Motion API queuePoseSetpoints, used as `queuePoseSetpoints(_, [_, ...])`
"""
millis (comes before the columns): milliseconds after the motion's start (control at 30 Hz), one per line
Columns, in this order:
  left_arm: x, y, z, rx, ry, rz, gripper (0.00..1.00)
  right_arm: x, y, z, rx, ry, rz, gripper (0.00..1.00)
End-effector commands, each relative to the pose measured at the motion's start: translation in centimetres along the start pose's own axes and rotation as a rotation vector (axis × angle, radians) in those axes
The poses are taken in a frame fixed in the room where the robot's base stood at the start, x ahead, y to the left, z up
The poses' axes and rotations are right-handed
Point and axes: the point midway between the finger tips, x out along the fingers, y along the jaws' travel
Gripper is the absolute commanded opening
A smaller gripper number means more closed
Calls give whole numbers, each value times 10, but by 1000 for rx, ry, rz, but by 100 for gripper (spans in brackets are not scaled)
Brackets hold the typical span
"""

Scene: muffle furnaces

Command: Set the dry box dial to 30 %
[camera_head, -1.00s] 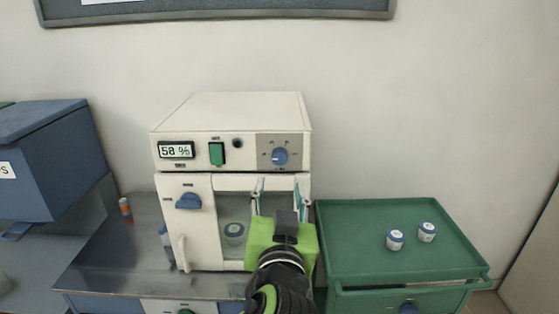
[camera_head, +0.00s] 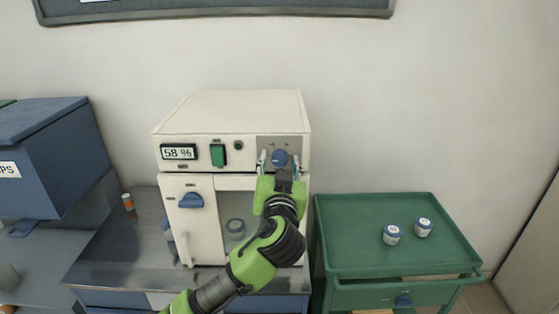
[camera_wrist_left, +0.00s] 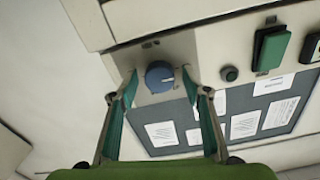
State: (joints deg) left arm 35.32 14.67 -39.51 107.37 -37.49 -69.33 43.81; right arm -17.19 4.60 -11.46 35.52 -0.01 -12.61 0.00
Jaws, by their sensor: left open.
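The dry box (camera_head: 230,115) is a cream cabinet with a display (camera_head: 179,152) that appears to read 58 %. Its blue round dial (camera_head: 280,157) is at the right of the top panel, and it also shows in the wrist view (camera_wrist_left: 158,77). My left gripper (camera_head: 279,164) is open in front of the dial, one finger on either side. In the wrist view the dial sits between the fingertips of the left gripper (camera_wrist_left: 160,88), with a gap visible on each side. I cannot tell how deep the fingers reach. My right gripper is not in view.
A green switch (camera_head: 218,155) and a dark round button (camera_head: 238,146) are left of the dial. Below are a blue door knob (camera_head: 190,200) and a windowed door. A green cart (camera_head: 345,240) with two small jars stands at the right.

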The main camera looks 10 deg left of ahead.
Motion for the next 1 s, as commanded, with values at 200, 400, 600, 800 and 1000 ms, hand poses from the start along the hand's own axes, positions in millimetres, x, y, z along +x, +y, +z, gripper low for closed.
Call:
queuePoseSetpoints(200, [0,0,0,0,0,0,26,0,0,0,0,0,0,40])
queuePoseSetpoints(400, [0,0,0,1,0,0,6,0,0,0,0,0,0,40])
queuePoseSetpoints(600, [0,0,0,20,0,0,6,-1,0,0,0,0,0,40])
queuePoseSetpoints(800, [0,0,-1,99,-2,0,6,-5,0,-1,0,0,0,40])
queuePoseSetpoints(1000, [0,0,-1,251,-2,0,6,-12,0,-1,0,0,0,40])
